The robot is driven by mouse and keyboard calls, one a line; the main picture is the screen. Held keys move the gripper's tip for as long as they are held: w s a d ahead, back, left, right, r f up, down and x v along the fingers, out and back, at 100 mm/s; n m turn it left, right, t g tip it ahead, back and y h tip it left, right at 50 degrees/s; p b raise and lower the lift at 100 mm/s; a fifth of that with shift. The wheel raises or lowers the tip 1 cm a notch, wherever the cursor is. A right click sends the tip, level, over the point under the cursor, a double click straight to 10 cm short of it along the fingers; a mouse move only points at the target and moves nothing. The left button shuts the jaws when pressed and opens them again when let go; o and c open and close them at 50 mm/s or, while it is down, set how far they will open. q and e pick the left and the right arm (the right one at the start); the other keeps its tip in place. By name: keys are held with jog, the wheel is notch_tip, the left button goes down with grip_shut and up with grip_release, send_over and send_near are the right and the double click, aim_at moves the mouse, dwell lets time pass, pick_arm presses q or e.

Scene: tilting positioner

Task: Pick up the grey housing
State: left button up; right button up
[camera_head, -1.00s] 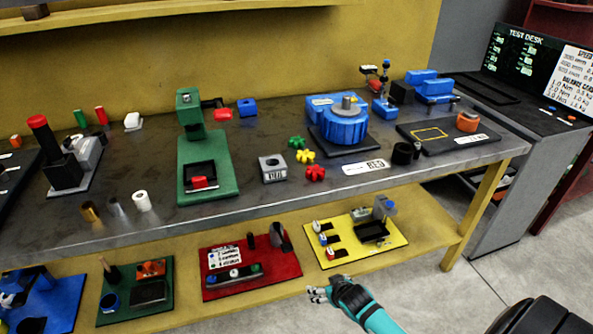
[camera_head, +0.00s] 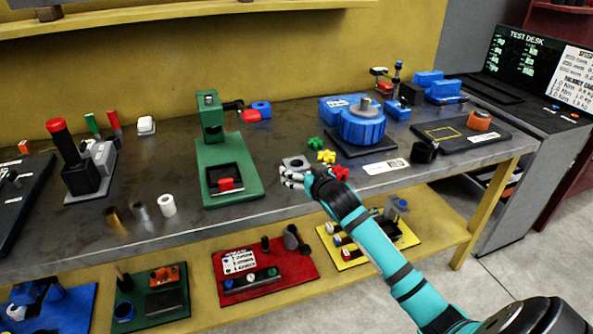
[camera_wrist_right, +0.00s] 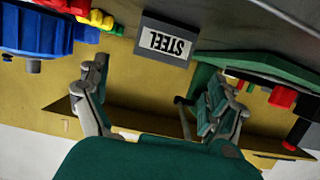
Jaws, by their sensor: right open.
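The grey housing (camera_head: 296,162) is a small block with a round hole in its top, standing on the bench to the right of the green press. My left gripper is not in view.
The green press (camera_head: 228,175) stands left of the housing. Green, yellow and red star-shaped pieces (camera_head: 327,156) lie close on its right, the red one beside my right wrist. A blue round positioner (camera_head: 361,124) stands further right. The lower shelf holds coloured trays.

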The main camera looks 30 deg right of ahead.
aim_at(294, 160)
jog(key=x, duration=0.7)
jog(key=shift+w+d+f, duration=0.1)
jog(key=shift+w, duration=0.15)
jog(key=shift+s, duration=0.1)
jog(key=c, duration=1.7)
jog(key=shift+r, duration=0.3)
jog(key=shift+f, duration=0.1)
